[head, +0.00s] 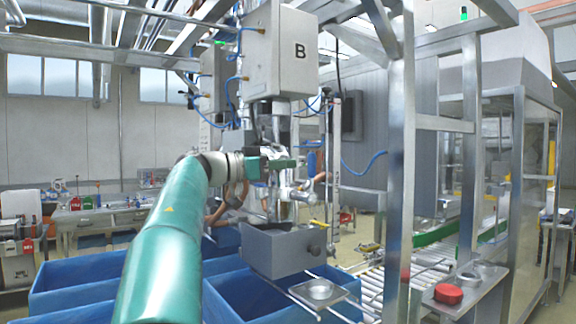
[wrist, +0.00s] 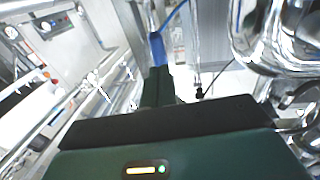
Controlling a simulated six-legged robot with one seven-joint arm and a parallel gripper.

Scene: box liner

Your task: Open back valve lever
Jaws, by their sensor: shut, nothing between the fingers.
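My gripper (head: 280,163) is at the end of my green arm, against the machine marked B. In the wrist view its dark green fingers (wrist: 157,85) point up the picture and look shut, with nothing held between them. A blue piece shows at their far end. Steel valve pipework (head: 290,195) lies just below and right of the gripper, and shiny curved pipe (wrist: 275,35) fills the upper right of the wrist view. I cannot tell which part is the back valve lever.
The grey box marked B (head: 280,50) hangs above. A grey block (head: 283,250) is below, over blue bins (head: 85,275). A steel post (head: 400,170) stands to the right, near a roller conveyor (head: 410,280) and a red object (head: 448,294) on a small shelf.

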